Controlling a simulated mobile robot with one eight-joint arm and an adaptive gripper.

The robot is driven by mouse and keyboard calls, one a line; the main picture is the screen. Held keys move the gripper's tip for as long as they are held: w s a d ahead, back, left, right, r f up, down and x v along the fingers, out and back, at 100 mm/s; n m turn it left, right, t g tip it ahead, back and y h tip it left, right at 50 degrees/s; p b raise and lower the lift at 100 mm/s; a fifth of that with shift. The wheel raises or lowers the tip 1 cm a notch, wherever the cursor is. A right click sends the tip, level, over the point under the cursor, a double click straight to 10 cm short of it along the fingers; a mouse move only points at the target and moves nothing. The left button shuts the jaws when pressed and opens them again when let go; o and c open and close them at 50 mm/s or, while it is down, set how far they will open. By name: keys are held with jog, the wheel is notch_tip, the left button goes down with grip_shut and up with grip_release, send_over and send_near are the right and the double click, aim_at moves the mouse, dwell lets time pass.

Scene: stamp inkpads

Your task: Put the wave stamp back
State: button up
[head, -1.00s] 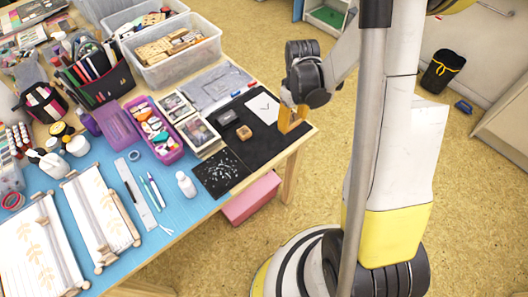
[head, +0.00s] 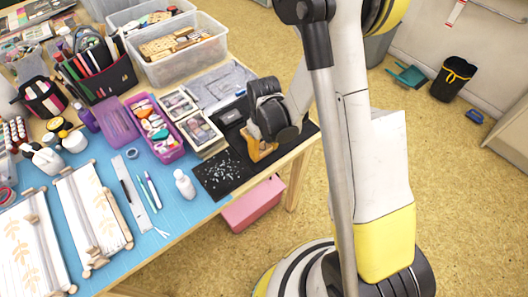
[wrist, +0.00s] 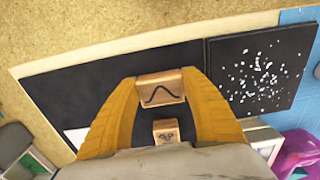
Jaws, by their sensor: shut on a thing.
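My gripper (head: 261,150) is low over the black mat near the table's right edge. In the wrist view, its two yellow fingers (wrist: 162,84) are shut on the wave stamp (wrist: 162,92), a small wooden block with a black wave line on its face. I cannot tell whether the wave stamp touches the mat. In the head view my gripper hides both stamps.
A dark square speckled with white bits (wrist: 262,70) lies beside the black mat (wrist: 75,88). White-framed boxes (head: 201,134), a purple tray (head: 158,131) and a white bottle (head: 184,184) stand to the left. The table edge and floor are close to the right.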

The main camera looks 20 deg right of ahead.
jog(key=shift+r, duration=0.15)
jog(key=o, duration=1.1)
jog(key=shift+f, duration=0.2)
jog(key=shift+o, duration=0.2)
notch_tip(320, 180, up, 12)
jog(key=p, duration=0.5)
notch_tip(320, 180, up, 11)
jog(key=m+t, duration=0.1)
jog(key=t, duration=0.2)
send_over(264, 149)
jog(key=s, duration=0.3)
jog(key=s+r+m+t, duration=0.2)
jog(key=s+r+t, duration=0.2)
jog(key=s+r, duration=0.5)
jog(key=shift+s+m, duration=0.15)
jog(key=shift+m, duration=0.15)
